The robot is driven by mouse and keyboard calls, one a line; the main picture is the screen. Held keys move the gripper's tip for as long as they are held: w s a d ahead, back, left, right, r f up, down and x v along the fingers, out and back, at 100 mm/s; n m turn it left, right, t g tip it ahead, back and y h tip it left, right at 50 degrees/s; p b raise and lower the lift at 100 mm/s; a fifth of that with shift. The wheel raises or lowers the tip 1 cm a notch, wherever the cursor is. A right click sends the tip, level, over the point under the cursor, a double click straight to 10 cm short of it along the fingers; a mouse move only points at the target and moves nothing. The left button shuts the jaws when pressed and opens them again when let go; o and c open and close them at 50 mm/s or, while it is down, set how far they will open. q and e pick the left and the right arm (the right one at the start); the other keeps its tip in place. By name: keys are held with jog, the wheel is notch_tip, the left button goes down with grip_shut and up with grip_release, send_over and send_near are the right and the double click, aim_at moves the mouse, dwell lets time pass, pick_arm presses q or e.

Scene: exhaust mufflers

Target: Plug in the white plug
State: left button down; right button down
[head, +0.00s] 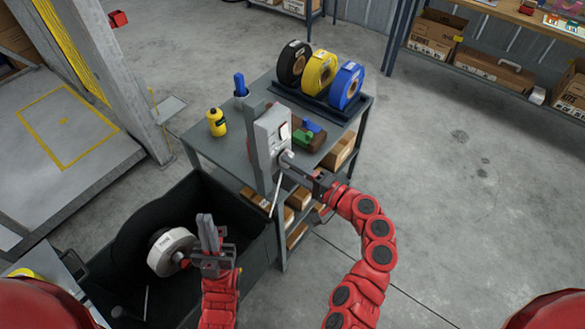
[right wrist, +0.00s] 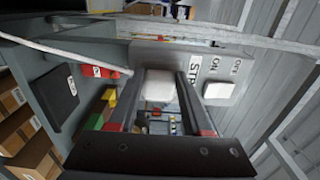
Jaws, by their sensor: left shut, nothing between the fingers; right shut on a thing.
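The white plug (right wrist: 158,86) sits between the fingertips of my right gripper (right wrist: 160,92), which is shut on it. In the head view my right gripper (head: 290,164) is at the lower front of the grey power box (head: 270,130), which stands upright at the table's edge. A white cable (head: 276,196) hangs down beside the gripper. The plug is up close to the box face; I cannot tell whether it is seated, and the socket is hidden. A white switch (right wrist: 218,91) is to the right of the plug. My left gripper (head: 206,222) is shut and empty, pointing up.
The grey table (head: 215,157) holds a yellow bottle (head: 217,122), tape rolls (head: 321,73) and small colored blocks. A dark bin (head: 262,243) with a white reel (head: 171,251) is around and below my left gripper. Floor at right is clear.

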jog(key=shift+a, duration=0.1)
jog(key=shift+c, duration=1.3)
grip_release()
jog(key=shift+s+d+f, duration=0.1)
jog(key=shift+s+d, duration=0.1)
jog(key=shift+d, duration=0.25)
jog(key=b+v, duration=0.4)
jog(key=v, duration=1.2)
jog(key=shift+s, duration=0.2)
jog(key=shift+d, duration=0.15)
